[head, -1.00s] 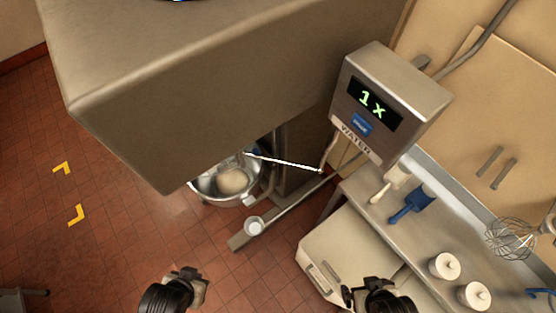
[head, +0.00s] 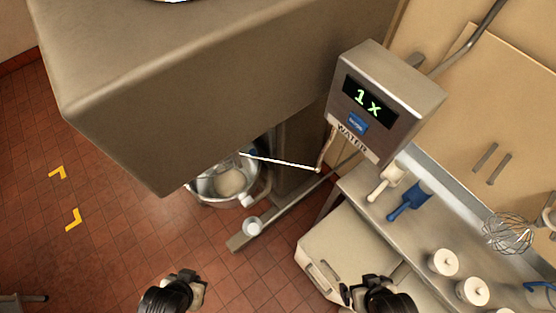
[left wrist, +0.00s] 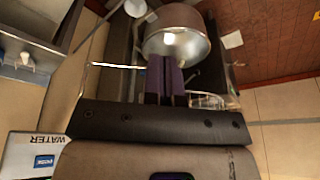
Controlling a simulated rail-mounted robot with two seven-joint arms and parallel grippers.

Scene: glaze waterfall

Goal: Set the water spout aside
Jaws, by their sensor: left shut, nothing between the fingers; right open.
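The water spout (head: 280,161) is a thin pale rod. It reaches left from below the grey water box (head: 385,100), its free end over the rim of the steel mixing bowl (head: 205,189). The bowl holds a pale lump (head: 230,182). In the left wrist view the spout (left wrist: 112,65) runs level to the left of my fingers, below the bowl (left wrist: 176,35). My left gripper (head: 188,275) is shut and empty, apart from the spout, at the bottom of the head view. My right gripper (head: 364,285) is open and empty, also apart from it.
A big beige machine head (head: 210,90) overhangs the bowl. At right a steel counter (head: 410,235) carries a white scoop (head: 388,183), a blue scoop (head: 408,201), a whisk (head: 508,232) and white lidded pots (head: 443,262). Tiled floor (head: 130,235) is open at left.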

